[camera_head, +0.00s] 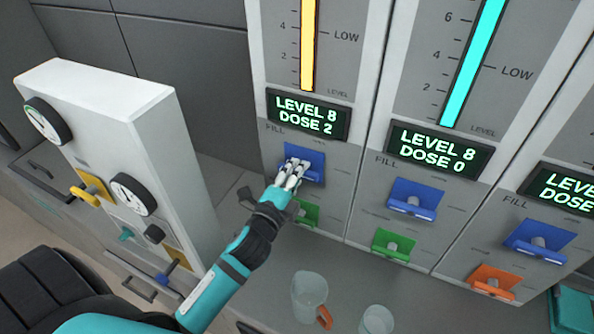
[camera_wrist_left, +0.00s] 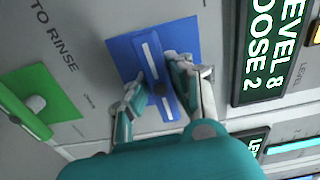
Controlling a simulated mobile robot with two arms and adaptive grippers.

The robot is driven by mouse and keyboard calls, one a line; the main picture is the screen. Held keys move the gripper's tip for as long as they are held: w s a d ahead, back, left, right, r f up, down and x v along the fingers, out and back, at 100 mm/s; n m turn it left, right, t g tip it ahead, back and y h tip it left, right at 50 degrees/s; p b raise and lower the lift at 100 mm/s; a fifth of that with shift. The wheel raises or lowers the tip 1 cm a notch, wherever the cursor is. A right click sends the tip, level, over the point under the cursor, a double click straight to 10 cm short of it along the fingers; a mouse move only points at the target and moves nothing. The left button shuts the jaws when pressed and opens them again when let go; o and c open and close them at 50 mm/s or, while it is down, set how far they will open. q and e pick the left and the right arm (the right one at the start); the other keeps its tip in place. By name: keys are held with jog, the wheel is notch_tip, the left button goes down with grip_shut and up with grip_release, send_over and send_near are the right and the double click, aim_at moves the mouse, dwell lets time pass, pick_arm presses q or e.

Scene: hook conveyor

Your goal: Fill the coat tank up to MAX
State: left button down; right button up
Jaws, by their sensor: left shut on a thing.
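The leftmost tank panel (camera_head: 272,60) has a yellow level bar (camera_head: 308,45) and a display (camera_head: 307,115) reading LEVEL 8, DOSE 2. Its blue FILL plate (camera_head: 312,157) sits below the display. My left gripper (camera_head: 292,172) is at this plate, its fingers on either side of the blue lever (camera_wrist_left: 152,62) and shut on it. A green handle (camera_head: 306,212) lies below, partly hidden by my gripper. The wrist view shows it beside the words TO RINSE. I see no label naming the coat tank.
The middle panel has a cyan bar (camera_head: 472,62) and a display (camera_head: 436,148) reading LEVEL 8, DOSE 0. A third panel with an orange handle (camera_head: 493,281) is cut off. A white gauge box (camera_head: 105,115) stands left. Two cups, one a mug (camera_head: 309,294), stand below the panels.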

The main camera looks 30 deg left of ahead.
dwell(0.4)
pick_arm(q)
jog(key=c, duration=1.2)
grip_release()
jog(key=shift+o, duration=0.2)
jog(key=shift+s, duration=0.1)
jog(key=s, duration=1.1)
jog(key=shift+s+d, duration=0.4)
